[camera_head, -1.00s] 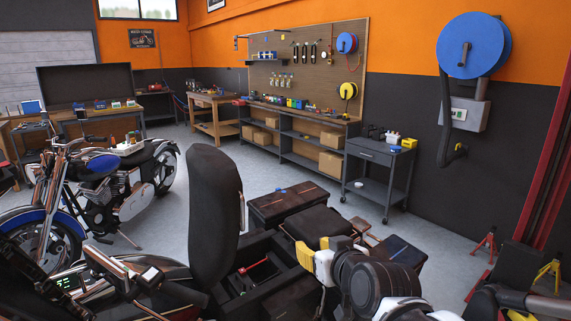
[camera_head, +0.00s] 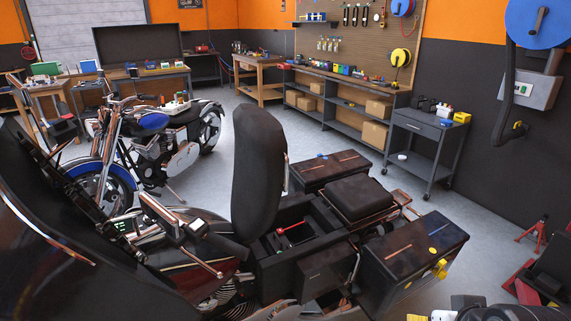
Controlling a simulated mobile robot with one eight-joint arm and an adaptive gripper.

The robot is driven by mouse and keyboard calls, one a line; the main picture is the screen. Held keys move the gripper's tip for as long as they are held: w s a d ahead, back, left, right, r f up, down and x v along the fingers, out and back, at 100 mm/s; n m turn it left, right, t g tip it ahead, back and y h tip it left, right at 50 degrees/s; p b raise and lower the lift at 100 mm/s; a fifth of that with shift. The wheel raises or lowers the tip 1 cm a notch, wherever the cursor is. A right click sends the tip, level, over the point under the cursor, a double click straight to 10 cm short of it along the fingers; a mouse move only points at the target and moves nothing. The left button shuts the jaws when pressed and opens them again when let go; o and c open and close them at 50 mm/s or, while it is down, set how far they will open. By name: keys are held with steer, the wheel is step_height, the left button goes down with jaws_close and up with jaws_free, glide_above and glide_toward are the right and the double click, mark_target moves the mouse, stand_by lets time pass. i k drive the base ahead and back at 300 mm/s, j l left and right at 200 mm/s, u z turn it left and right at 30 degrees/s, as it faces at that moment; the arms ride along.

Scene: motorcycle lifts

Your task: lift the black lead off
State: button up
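The motorcycle in front of me has its black seat (camera_head: 258,170) tipped upright. Behind the seat is an open black compartment (camera_head: 265,268). A red-handled piece (camera_head: 290,229) lies across the inside of the compartment, with small dark parts around it. I cannot make out the black lead among these dark parts. My gripper (camera_head: 416,317) shows only as a yellow sliver at the bottom edge, right of the compartment and apart from it. Its fingers are mostly cut off, so I cannot see whether it is open or holds anything.
Two dark side cases flank the compartment, the nearer one (camera_head: 400,262) with yellow pieces on it. A black rear seat pad (camera_head: 358,197) sits between them. A blue motorcycle (camera_head: 150,150) stands left. A tool cart (camera_head: 425,140) and red jack stands are at the right. Grey floor lies between.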

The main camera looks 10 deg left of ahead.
mark_target(289, 246)
steer(key=i+j, duration=0.15)
steer(key=i, duration=0.2)
steer(key=i+j, duration=0.2)
steer(key=i, duration=0.2)
steer(key=i+j+u, duration=0.1)
steer(key=i, duration=0.25)
